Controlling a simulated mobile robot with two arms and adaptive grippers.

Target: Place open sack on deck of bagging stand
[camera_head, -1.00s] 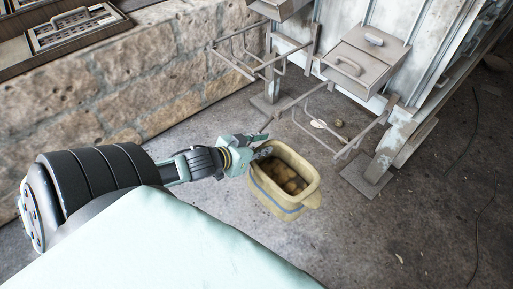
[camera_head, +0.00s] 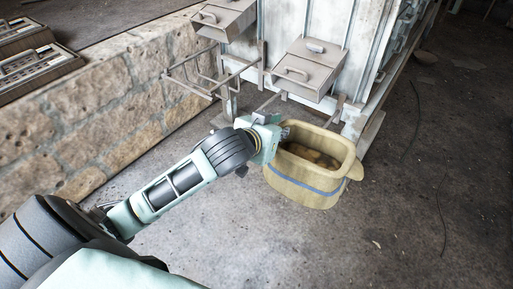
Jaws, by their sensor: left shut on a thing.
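The open sack (camera_head: 301,187) is yellowish with a blue stripe and a wide open mouth. Brown lumps show inside it. It is upright, in front of the metal stand in the picture. My left gripper (camera_head: 281,133) is shut on the left side of the sack's rim, and the fingertips are partly hidden by the rim. The stand has metal boxes with handles (camera_head: 306,68) and a frame of bars (camera_head: 205,75). The sack hides the lower right part of the stand, so I cannot tell whether it touches a deck there. My right gripper is not in view.
A stone block wall (camera_head: 75,140) runs along the left, with grey panels (camera_head: 35,62) on its top. The concrete floor (camera_head: 420,200) is open at the right, with a thin dark cable (camera_head: 414,120) on it.

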